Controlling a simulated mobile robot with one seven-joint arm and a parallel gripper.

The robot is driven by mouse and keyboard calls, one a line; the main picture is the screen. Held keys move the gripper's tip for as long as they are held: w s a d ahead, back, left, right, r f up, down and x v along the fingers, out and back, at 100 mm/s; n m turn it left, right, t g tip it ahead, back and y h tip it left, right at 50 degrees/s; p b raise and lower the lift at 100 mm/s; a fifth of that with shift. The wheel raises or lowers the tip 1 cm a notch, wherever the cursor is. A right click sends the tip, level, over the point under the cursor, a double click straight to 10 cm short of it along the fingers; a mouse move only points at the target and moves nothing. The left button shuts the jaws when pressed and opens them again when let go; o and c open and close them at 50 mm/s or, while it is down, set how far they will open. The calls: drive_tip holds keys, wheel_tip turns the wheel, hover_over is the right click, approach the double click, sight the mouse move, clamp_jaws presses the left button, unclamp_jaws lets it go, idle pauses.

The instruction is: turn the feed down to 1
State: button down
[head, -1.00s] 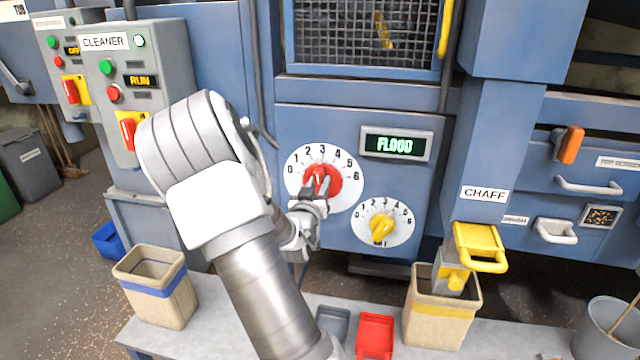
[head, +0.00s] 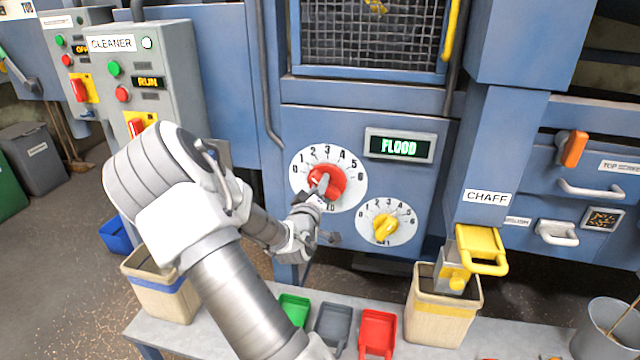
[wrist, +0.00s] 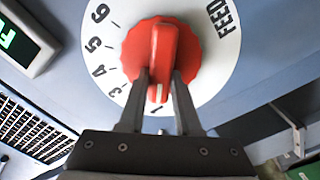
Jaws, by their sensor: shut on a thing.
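The red feed knob (head: 327,180) sits on a white dial (head: 353,190) numbered 0 to 6. My gripper (head: 319,194) reaches it from the lower left. In the wrist view, the two fingers of my gripper (wrist: 161,84) are shut on the raised ridge of the red knob (wrist: 135,50), one on each side. The ridge's white mark points down between the fingers, past the 3. The display (head: 399,146) reads FLOOD in green.
A yellow knob (head: 384,229) on a second white dial is close at the lower right. Green (head: 293,308), grey (head: 333,325) and red (head: 377,333) scoops lie on the bench below. A bin (head: 440,317) stands under the yellow chaff spout.

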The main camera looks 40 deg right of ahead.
idle(0.5)
drive_tip(key=c, duration=0.6)
unclamp_jaws()
drive_tip(key=p+v, duration=0.7)
drive_tip(key=v, duration=1)
drive_tip(key=shift+s, duration=0.2)
drive_tip(key=shift+a, duration=0.15)
